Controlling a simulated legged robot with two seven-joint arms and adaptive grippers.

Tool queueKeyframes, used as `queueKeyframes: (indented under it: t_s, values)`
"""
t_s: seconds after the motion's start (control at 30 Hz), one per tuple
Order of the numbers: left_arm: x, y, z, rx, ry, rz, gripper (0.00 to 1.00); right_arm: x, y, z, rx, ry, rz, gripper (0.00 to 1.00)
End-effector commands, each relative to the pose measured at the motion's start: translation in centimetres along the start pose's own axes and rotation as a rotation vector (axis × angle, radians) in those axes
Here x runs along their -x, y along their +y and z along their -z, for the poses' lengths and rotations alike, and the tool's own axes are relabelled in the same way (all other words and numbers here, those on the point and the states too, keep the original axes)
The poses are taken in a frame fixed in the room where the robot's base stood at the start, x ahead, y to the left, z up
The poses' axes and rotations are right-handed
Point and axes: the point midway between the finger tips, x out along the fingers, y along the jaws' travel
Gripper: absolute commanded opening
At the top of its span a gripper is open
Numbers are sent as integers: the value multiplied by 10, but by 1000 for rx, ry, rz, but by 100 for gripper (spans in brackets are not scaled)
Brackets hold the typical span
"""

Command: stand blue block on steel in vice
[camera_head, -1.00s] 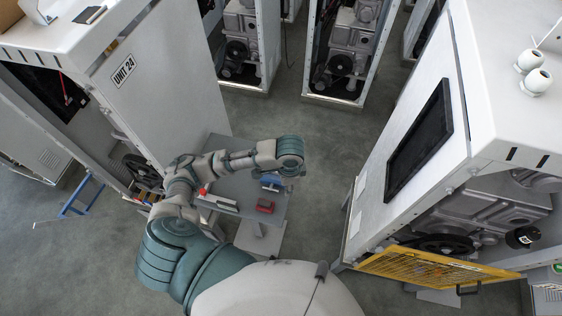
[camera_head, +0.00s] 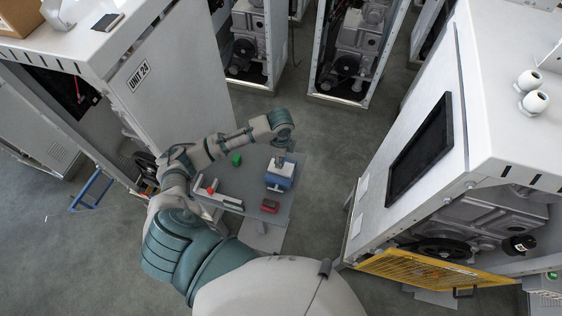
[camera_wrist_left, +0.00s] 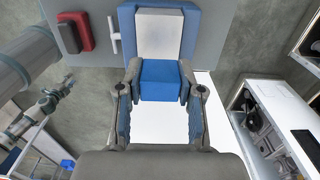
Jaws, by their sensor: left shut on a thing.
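My left gripper (camera_wrist_left: 160,88) is shut on a blue block (camera_wrist_left: 162,80) in the left wrist view, one finger on each side of it. A blue vice (camera_wrist_left: 193,35) is just beyond the block, with a pale grey steel piece (camera_wrist_left: 160,35) between its blue sides. The block overlaps the near end of the steel in this view; I cannot tell whether they touch. In the head view the vice (camera_head: 280,180) sits at the right of the grey table, and my left gripper (camera_head: 283,159) is at its far side, small and partly hidden. My right gripper is not in view.
On the grey table (camera_head: 235,185) lie a red block (camera_head: 269,205), a green piece (camera_head: 236,160) and a grey bar with a red part (camera_head: 215,199). A tall white cabinet (camera_head: 175,90) stands left, another with a yellow guard (camera_head: 430,268) right.

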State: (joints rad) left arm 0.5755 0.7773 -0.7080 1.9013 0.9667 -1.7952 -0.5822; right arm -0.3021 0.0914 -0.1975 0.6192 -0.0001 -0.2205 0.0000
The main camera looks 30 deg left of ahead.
Motion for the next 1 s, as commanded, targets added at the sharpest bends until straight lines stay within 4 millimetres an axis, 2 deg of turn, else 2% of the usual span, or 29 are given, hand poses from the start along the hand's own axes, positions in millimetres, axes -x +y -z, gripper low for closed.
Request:
queueKeyframes:
  t_s: [0.23, 0.37, 0.53, 0.57, 0.6, 0.67, 1.0]
  values:
    - [-31, 2, 1, 1, -2, -3, 0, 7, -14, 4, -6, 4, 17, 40]
    - [-33, 1, 3, 0, -2, -1, 0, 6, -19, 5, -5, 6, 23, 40]
    - [-34, 2, 3, 0, -2, -1, 0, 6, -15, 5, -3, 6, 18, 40]
    - [-35, 2, 3, 0, -2, -1, 39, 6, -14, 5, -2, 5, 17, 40]
    - [-35, 1, 2, 0, -2, -1, 49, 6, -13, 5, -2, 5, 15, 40]
    - [-35, 1, 2, 1, -1, -1, 62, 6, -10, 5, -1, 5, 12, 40]
    - [-32, 1, 1, 1, -1, 0, 62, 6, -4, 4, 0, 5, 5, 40]
